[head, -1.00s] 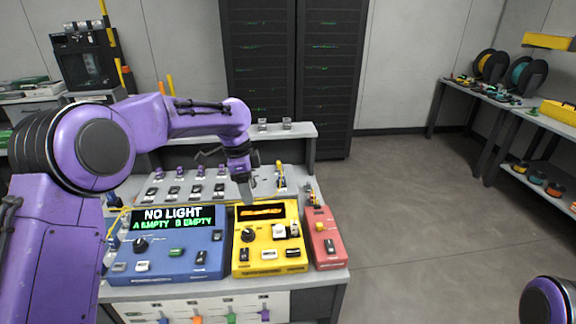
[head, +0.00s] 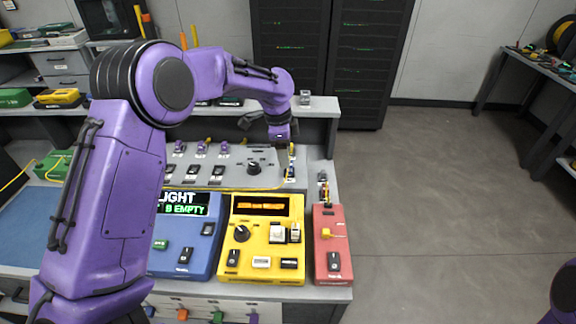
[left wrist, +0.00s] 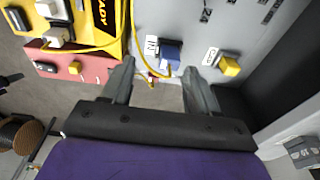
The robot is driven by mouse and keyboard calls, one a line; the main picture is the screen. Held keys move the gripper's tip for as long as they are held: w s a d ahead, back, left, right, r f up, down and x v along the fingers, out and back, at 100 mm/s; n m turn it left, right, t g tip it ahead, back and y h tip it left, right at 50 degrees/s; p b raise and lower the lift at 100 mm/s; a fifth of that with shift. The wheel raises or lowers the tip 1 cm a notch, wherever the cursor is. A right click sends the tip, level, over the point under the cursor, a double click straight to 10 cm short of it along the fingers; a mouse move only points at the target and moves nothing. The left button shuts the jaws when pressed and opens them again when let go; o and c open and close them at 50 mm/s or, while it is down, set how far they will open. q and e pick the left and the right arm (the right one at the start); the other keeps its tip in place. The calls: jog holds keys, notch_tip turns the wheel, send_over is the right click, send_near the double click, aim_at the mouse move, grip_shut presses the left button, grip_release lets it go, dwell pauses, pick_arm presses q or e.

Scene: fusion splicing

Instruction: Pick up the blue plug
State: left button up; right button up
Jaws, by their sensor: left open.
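The blue plug (left wrist: 171,53) sits on the grey panel beside a white label, with a yellow cable running by it. In the left wrist view it lies just past and between the spread fingertips of my left gripper (left wrist: 159,68), which is open and empty. My right gripper is out of view.
A yellow plug (left wrist: 229,67) sits close to the right finger. The yellow box (head: 262,245), blue box (head: 185,250) and red box (head: 330,246) stand in front of the panel. Black racks (head: 330,55) rise behind. The floor at right is clear.

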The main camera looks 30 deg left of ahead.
aim_at(291, 162)
pick_arm(q)
jog(key=f, duration=0.1)
jog(key=w+f, duration=0.1)
jog(key=f, duration=0.1)
jog(key=w+f+p, duration=0.1)
jog(key=f, duration=0.1)
jog(key=shift+w+d+f, duration=0.15)
jog(key=shift+w+d, duration=0.1)
jog(key=shift+d, duration=0.1)
jog(key=shift+f, duration=0.2)
jog(key=shift+s+r, duration=0.2)
jog(key=shift+s, duration=0.2)
jog(key=shift+w+f, duration=0.1)
jog(key=shift+w, duration=0.05)
jog(key=c, duration=1)
jog(key=shift+c, duration=0.2)
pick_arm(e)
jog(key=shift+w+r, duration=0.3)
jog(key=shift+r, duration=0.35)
